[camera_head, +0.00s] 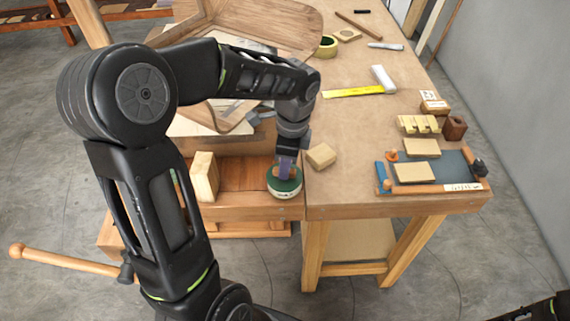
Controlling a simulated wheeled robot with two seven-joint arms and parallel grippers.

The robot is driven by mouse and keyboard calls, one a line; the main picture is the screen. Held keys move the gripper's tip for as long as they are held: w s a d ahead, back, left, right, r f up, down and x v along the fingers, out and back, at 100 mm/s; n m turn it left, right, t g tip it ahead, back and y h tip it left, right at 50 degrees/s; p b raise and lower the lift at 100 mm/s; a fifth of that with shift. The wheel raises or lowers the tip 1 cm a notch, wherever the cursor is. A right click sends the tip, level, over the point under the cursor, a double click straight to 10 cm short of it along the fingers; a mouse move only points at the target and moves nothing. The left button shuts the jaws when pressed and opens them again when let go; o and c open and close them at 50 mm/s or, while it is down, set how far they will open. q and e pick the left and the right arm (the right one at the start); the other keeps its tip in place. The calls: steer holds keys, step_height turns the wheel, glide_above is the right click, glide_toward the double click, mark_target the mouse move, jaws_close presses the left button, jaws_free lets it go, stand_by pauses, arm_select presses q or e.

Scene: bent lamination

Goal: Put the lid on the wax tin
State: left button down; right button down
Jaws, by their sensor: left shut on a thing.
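The wax tin (284,193) is a small round tin with a pale side. It stands near the front edge of the bench, in the recessed wooden section. Its green lid (273,183) is at the top of the tin, under my left gripper (286,172). My left gripper points down and is shut on the lid, its fingers covering the middle of it. I cannot tell whether the lid sits fully down on the tin. Only a dark piece of my right arm shows in the bottom right corner; its gripper is out of view.
A light wooden block (320,156) lies close right of the tin, and an upright pale block (205,177) stands to its left. The bench middle is clear.

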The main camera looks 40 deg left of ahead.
arm_select(q)
steer(key=c, duration=0.9)
jaws_free()
steer(key=shift+r+p, duration=3.2)
steer(key=shift+r, duration=0.85)
steer(key=shift+s+f, duration=0.1)
